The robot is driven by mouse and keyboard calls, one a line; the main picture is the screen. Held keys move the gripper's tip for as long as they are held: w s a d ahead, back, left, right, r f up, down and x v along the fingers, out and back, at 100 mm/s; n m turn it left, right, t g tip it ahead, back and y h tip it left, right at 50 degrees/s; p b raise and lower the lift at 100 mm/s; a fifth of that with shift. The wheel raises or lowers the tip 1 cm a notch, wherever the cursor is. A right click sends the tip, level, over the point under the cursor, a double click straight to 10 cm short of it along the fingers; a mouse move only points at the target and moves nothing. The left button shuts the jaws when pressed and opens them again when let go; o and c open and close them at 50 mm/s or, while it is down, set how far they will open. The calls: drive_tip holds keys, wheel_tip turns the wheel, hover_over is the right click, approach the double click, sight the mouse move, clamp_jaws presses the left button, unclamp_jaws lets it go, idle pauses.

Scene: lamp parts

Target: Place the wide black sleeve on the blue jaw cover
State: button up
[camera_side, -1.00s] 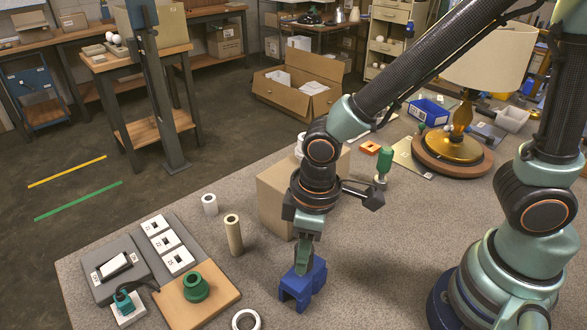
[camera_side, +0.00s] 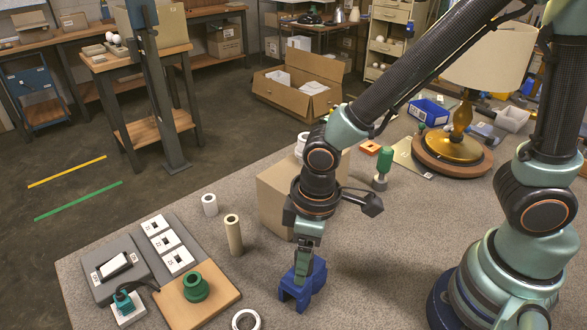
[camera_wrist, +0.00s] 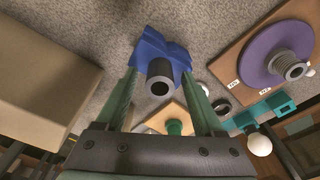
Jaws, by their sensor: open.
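The blue jaw cover (camera_side: 297,291) stands on the grey worktop in the side view, below my gripper (camera_side: 303,276). In the wrist view the blue jaw cover (camera_wrist: 172,49) lies ahead of my gripper (camera_wrist: 161,76). The black sleeve (camera_wrist: 160,70) shows against the blue cover, its hollow end facing the camera. How far it is seated on the cover cannot be told. My green fingers are open, one on each side of the sleeve, with gaps between them and it. In the side view the sleeve is not clearly visible behind my fingers.
A cardboard box (camera_side: 277,200) stands close behind my gripper. A beige tube (camera_side: 233,236), a white cylinder (camera_side: 209,205) and a white ring (camera_side: 246,321) stand or lie leftward. A board (camera_side: 220,291) carries a green flanged part (camera_side: 196,288).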

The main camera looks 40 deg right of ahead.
wheel_tip(320, 180, up, 12)
drive_tip(key=w+d+r+m+t, duration=0.1)
drive_tip(key=d+r+m+t, duration=0.1)
drive_tip(key=d, duration=0.7)
drive_tip(key=w+d+r+m+t, duration=0.1)
drive_tip(key=d+r+m+t, duration=0.1)
drive_tip(key=d+m, duration=0.3)
drive_tip(key=d+r, duration=0.1)
drive_tip(key=d, duration=0.3)
drive_tip(key=shift+w+t+h, duration=0.25)
drive_tip(key=shift+t+h, duration=0.05)
drive_tip(key=shift+t, duration=0.1)
